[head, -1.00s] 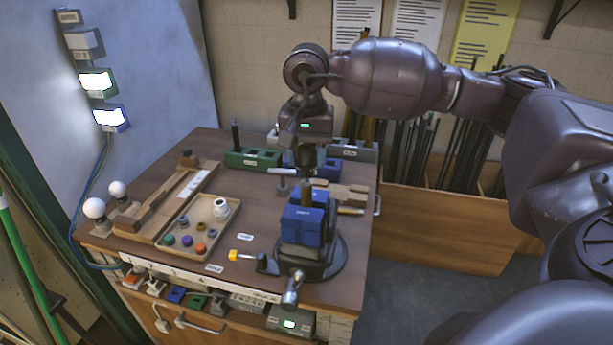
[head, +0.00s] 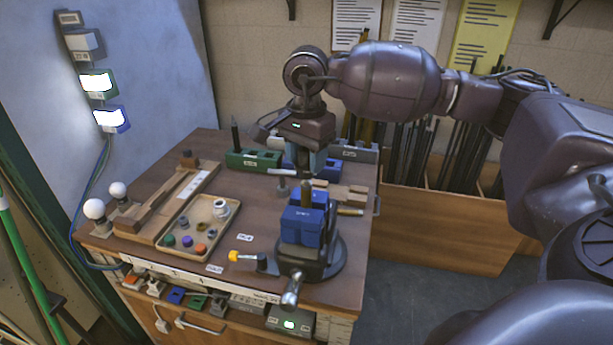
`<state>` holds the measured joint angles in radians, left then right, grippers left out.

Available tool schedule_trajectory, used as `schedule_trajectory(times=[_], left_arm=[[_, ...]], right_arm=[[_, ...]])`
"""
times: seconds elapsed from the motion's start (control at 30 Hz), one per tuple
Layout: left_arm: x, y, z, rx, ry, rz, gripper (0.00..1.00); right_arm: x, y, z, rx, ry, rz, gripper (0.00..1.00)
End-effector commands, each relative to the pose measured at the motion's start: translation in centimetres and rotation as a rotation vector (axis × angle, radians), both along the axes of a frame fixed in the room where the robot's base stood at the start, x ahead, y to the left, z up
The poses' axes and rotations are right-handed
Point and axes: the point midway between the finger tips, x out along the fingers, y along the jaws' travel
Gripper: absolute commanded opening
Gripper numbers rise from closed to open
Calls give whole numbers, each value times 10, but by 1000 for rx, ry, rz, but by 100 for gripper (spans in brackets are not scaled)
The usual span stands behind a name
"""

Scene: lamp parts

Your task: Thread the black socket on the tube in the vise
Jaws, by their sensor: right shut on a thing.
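The vise (head: 310,262) with blue jaws (head: 302,226) stands at the front right of the bench. A dark tube (head: 306,194) stands upright in it. My right gripper (head: 304,174) points down just above the tube's top. It is shut on a small dark part, which looks like the black socket (head: 304,164) and is mostly hidden between the fingers. I cannot tell whether the socket touches the tube. My left gripper is not in view.
A tray (head: 187,251) of small coloured caps lies left of the vise. A wooden fixture (head: 165,205) and two white bulbs are farther left. A green block (head: 254,158) and a grey block (head: 355,151) stand behind.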

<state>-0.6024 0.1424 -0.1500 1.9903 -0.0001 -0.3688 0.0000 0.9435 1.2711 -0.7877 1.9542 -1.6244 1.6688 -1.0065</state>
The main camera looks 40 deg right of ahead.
Motion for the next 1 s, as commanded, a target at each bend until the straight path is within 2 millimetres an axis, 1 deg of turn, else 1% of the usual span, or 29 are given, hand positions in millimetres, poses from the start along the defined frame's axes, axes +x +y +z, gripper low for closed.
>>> schedule_trajectory(times=[0.03,0.37,0.47,1.0], left_arm=[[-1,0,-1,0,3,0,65],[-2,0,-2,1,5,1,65],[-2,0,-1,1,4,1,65],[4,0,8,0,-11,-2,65]], right_arm=[[-3,1,-7,1,15,-18,19],[-3,1,-8,1,16,-35,19],[-3,1,-8,1,16,-71,19],[-3,1,-8,0,15,-580,19]])
